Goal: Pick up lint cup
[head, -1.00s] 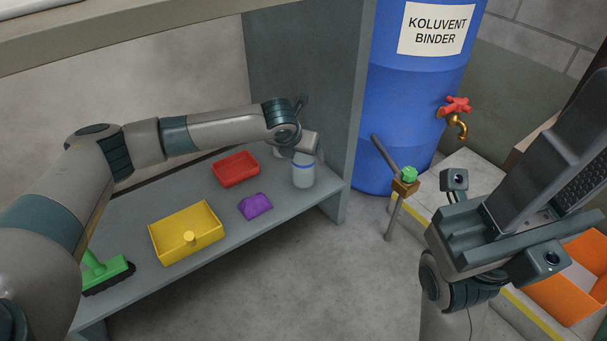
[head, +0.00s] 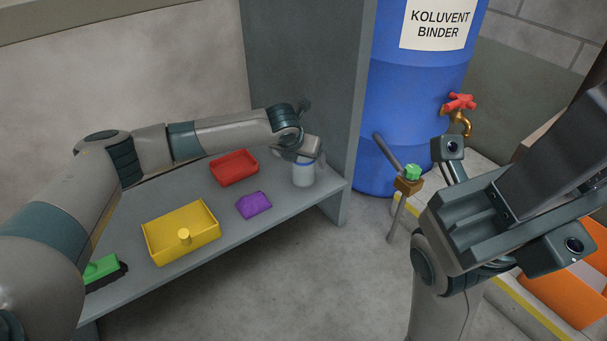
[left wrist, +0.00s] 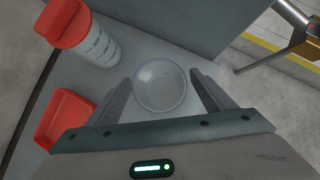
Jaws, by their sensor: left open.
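The lint cup (head: 303,176) is a pale, whitish cup with a blue band near its rim, standing upright towards the right end of the grey shelf. In the left wrist view I look down into its round mouth (left wrist: 160,87). My left gripper (head: 304,158) is at the cup's top and partly hides it in the head view. In the left wrist view its two fingers (left wrist: 163,85) are open, one on each side of the cup, with a gap showing at both sides. My right gripper (head: 530,190) is raised at the right, away from the shelf; its jaw opening is unclear.
A red-lidded labelled cup (left wrist: 98,40) and a red tray (left wrist: 65,118) are close by; the tray (head: 234,168) lies left of the cup. A purple block (head: 253,205), yellow tray (head: 160,238) and green brush (head: 102,268) share the shelf. A grey panel (head: 300,70) stands behind.

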